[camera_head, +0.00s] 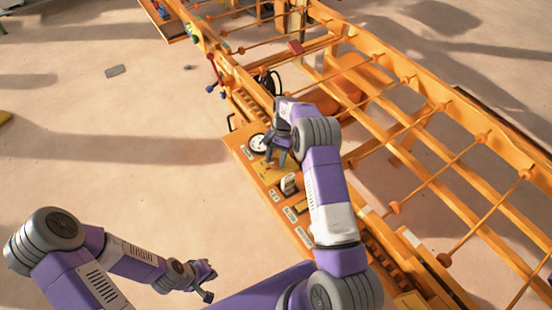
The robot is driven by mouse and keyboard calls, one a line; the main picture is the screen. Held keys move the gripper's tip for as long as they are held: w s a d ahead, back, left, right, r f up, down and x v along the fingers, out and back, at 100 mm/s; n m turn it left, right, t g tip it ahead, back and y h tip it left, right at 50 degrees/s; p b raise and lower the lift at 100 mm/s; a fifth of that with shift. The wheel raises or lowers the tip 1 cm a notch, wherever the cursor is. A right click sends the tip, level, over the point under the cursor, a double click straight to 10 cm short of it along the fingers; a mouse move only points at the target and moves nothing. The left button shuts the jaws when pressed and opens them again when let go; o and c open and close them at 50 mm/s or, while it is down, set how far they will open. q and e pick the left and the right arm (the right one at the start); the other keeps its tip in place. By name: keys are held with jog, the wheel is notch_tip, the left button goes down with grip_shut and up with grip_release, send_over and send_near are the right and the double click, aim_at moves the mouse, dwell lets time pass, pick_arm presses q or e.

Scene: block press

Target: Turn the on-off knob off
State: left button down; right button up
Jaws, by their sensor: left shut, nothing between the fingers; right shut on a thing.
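An orange control panel (243,152) runs along the near edge of the machine. It carries a round white dial (258,144), a pale upright knob or switch (288,184) and several small labels too small to read. My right gripper (275,160) reaches down onto the panel beside the dial. It is shut on a small control there, largely hidden by its fingers; I cannot tell for sure that it is the on-off knob, nor which way that is turned. My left gripper (209,284) is shut and empty, low over the floor, well away from the panel.
The orange machine frame (420,120) with rails and crossbars stretches from the top to the lower right. A red and blue lever (214,76) stands further up the machine's edge. A grey flat piece (115,71) lies on the floor. The floor at left is mostly clear.

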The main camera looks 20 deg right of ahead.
jog(key=shift+n+g+h, duration=0.3)
jog(key=shift+n+h, duration=0.1)
jog(key=shift+n, duration=0.7)
jog(key=o, duration=1)
jog(key=shift+w, duration=0.1)
jog(key=p+v, duration=0.1)
jog(key=v, duration=0.6)
jog(key=shift+d+r, duration=0.1)
jog(key=shift+r, duration=0.15)
jog(key=shift+p, duration=0.35)
